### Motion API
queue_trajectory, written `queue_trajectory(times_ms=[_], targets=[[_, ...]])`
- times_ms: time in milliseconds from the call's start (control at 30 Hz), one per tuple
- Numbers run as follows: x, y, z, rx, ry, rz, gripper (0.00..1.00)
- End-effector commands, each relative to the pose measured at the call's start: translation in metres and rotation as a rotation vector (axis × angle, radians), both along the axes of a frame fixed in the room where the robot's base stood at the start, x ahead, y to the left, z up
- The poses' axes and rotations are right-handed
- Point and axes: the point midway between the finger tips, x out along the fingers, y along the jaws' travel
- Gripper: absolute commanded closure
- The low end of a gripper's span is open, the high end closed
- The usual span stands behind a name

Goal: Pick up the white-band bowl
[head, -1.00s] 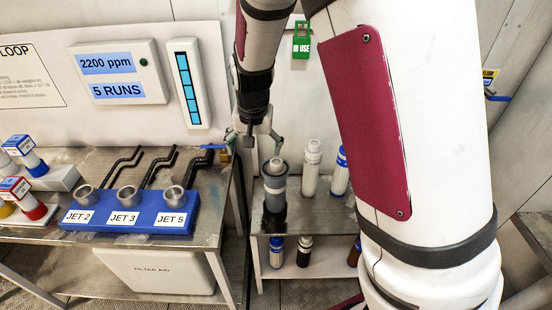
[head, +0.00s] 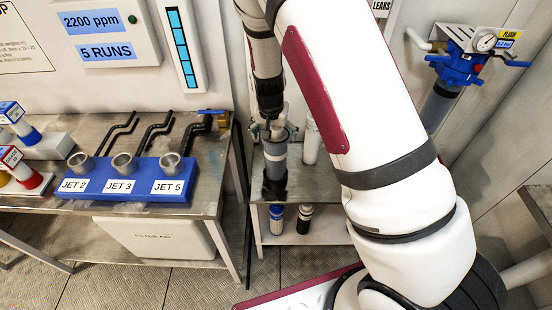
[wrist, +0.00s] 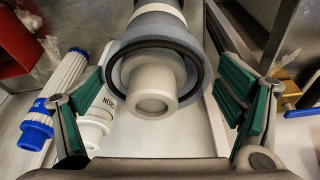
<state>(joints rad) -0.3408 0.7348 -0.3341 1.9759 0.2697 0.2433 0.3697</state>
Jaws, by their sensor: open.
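The white-band bowl (head: 274,155) is a grey cylinder with a pale band, standing upright in a dark base on the small metal table in the head view. In the wrist view the bowl (wrist: 157,45) fills the top middle, with its white band near the top edge, a black ring at its rim and a pale hollow core inside. My gripper (wrist: 157,85) is open. Its green-padded fingers stand left and right of the bowl's rim, and I see gaps on both sides. In the head view my gripper (head: 275,128) is at the bowl's top, partly hidden.
A white cartridge (head: 311,142) stands right of the bowl; a blue-capped pleated cartridge (wrist: 60,95) is at left in the wrist view. The blue jet block (head: 130,180) sits on the left bench. Bottles (head: 290,220) stand on the lower shelf. A blue filter housing (head: 455,70) hangs at right.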

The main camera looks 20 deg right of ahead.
Motion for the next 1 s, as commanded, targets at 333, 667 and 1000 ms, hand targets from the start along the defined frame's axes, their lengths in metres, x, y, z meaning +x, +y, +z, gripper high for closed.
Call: queue_trajectory(times_ms=[333, 667, 1000], targets=[[0.01, -0.01, -0.042, 0.0, 0.002, 0.0, 0.13], [0.012, -0.011, -0.048, 0.0, 0.001, 0.001, 0.13], [0.011, -0.011, -0.049, 0.0, 0.002, 0.001, 0.86]])
